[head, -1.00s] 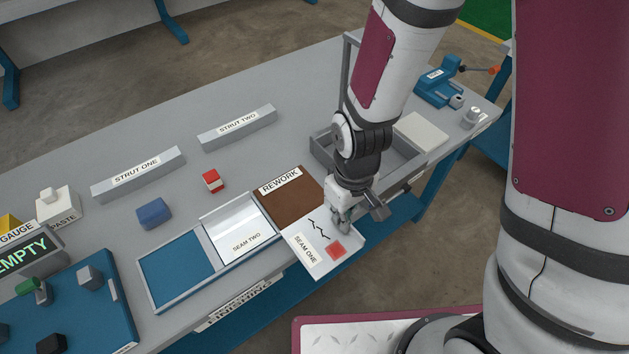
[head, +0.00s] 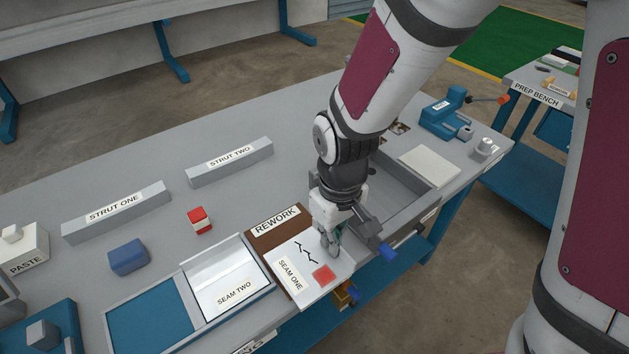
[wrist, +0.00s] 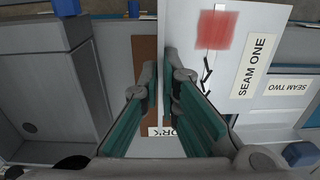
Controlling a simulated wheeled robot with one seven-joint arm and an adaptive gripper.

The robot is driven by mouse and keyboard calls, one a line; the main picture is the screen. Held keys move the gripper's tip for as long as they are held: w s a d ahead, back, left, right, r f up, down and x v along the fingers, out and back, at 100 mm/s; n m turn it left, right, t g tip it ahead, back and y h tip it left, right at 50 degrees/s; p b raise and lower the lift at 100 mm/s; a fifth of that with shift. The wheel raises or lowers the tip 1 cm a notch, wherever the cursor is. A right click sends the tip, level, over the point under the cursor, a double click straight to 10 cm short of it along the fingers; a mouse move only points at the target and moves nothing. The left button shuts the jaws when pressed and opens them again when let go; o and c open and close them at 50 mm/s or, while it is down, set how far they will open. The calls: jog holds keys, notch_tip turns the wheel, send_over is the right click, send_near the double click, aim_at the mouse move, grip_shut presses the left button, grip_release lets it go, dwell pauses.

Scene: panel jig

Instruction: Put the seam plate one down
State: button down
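Seam plate one (head: 309,264) is a white plate with a SEAM ONE label, a dark jagged line and a red square. My gripper (head: 333,247) is at its right edge in the head view. In the wrist view my fingertips (wrist: 163,75) are close together at the edge of the plate (wrist: 180,25), and they appear shut on it. The plate overlaps the brown REWORK area (head: 262,239), and its front corner reaches the bench's front edge. I cannot tell whether it touches the surface below. Seam plate two (head: 222,275) lies in a framed tray to the left.
The tray's left bay (head: 150,325) is bare blue. A grey open bin (head: 405,208) is right of my gripper, with a pale slab (head: 430,166) beyond.

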jog(key=w+a, duration=0.1)
jog(key=w, duration=0.1)
jog(key=w+a, duration=0.1)
jog(key=w, duration=0.4)
jog(key=shift+a+f, duration=0.35)
jog(key=shift+a, duration=0.05)
jog(key=shift+w+f, duration=0.1)
jog(key=shift+f, duration=1.65)
jog(key=shift+f+b, duration=0.2)
jog(key=shift+b, duration=0.15)
jog(key=c, duration=1.8)
grip_release()
jog(key=shift+r, duration=0.1)
notch_tip(320, 180, up, 12)
jog(key=p, duration=0.1)
jog(key=shift+d+r, duration=0.2)
